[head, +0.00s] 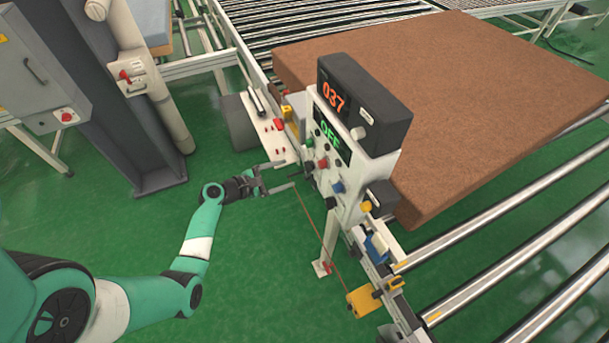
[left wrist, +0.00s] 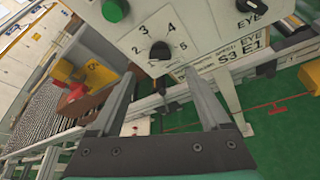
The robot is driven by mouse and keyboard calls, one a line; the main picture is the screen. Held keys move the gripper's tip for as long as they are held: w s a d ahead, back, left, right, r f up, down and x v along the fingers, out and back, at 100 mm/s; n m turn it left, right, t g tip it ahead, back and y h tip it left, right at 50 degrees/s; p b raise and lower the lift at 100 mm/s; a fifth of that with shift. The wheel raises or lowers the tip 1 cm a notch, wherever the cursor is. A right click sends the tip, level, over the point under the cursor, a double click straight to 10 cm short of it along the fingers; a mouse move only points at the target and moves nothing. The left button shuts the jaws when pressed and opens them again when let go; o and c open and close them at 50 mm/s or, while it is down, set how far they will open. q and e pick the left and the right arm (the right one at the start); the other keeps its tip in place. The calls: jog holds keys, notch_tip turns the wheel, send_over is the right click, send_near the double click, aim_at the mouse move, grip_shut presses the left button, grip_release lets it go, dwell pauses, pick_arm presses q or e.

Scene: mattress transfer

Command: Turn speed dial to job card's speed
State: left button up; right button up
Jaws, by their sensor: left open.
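The speed dial (left wrist: 160,51) is a black round knob on a white panel face in the left wrist view, with printed numbers 2, 3, 4 and 5 around it. I cannot tell for certain where its pointer sits. In the head view my left gripper (head: 290,174) is just left of the control panel (head: 346,200). My right gripper is not in view.
An orange "037" display (head: 334,95) tops the panel, with a green "OFF" screen (head: 331,134) below. A green button (left wrist: 115,10) sits beside the dial. A brown mattress (head: 450,90) lies on rollers behind. Green floor is open at left.

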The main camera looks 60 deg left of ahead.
aim_at(309, 166)
pick_arm(q)
jog(key=b+x, duration=0.2)
jog(key=x, duration=0.6)
jog(key=shift+w+b, duration=0.3)
jog(key=shift+b, duration=0.05)
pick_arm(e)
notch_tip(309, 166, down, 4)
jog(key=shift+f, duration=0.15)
pick_arm(q)
jog(key=shift+f, duration=0.15)
grip_shut()
